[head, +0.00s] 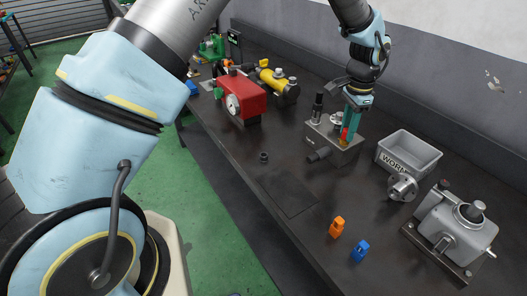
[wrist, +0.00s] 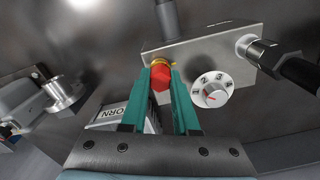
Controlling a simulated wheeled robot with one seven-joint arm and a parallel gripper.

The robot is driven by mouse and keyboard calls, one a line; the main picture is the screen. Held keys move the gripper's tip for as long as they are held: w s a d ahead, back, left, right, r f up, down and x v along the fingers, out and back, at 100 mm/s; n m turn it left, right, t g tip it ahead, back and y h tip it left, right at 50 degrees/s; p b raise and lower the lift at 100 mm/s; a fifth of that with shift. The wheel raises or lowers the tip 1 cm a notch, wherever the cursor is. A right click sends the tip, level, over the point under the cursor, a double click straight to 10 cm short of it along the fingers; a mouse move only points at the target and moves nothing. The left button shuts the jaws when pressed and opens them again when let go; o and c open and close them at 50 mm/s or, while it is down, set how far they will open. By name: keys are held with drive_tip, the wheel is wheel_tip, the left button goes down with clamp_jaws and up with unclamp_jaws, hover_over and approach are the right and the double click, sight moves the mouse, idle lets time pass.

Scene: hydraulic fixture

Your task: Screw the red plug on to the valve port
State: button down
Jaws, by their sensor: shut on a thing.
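The red plug (wrist: 160,79) sits between the two teal fingers of my gripper (wrist: 161,75) in the wrist view. My gripper is shut on it. A brass-coloured ring (wrist: 159,61) shows just beyond the plug, close against the edge of the grey valve block (wrist: 195,45). Whether the plug's thread is in the port cannot be told. In the head view my gripper (head: 348,130) points down over the valve block (head: 322,138), and a bit of red (head: 344,134) shows at the fingertips.
A numbered dial (wrist: 211,90) and black fittings sit on the block. A grey bin (head: 410,150), a flanged part (head: 402,187) and a grey pump unit (head: 455,228) stand to the right. Orange (head: 337,227) and blue (head: 360,250) pieces lie in front. A red unit (head: 238,98) stands left.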

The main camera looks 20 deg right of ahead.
drive_tip(key=shift+r+m+p, duration=0.15)
drive_tip(key=shift+m+p, duration=0.35)
drive_tip(key=shift+m, duration=0.7)
drive_tip(key=m+p, duration=0.1)
drive_tip(key=m, duration=0.2)
drive_tip(key=shift+m, duration=0.4)
drive_tip(key=c, duration=1.1)
unclamp_jaws()
drive_tip(key=shift+m, duration=0.6)
drive_tip(key=o, duration=0.5)
drive_tip(key=shift+f, duration=0.2)
drive_tip(key=shift+r, duration=0.1)
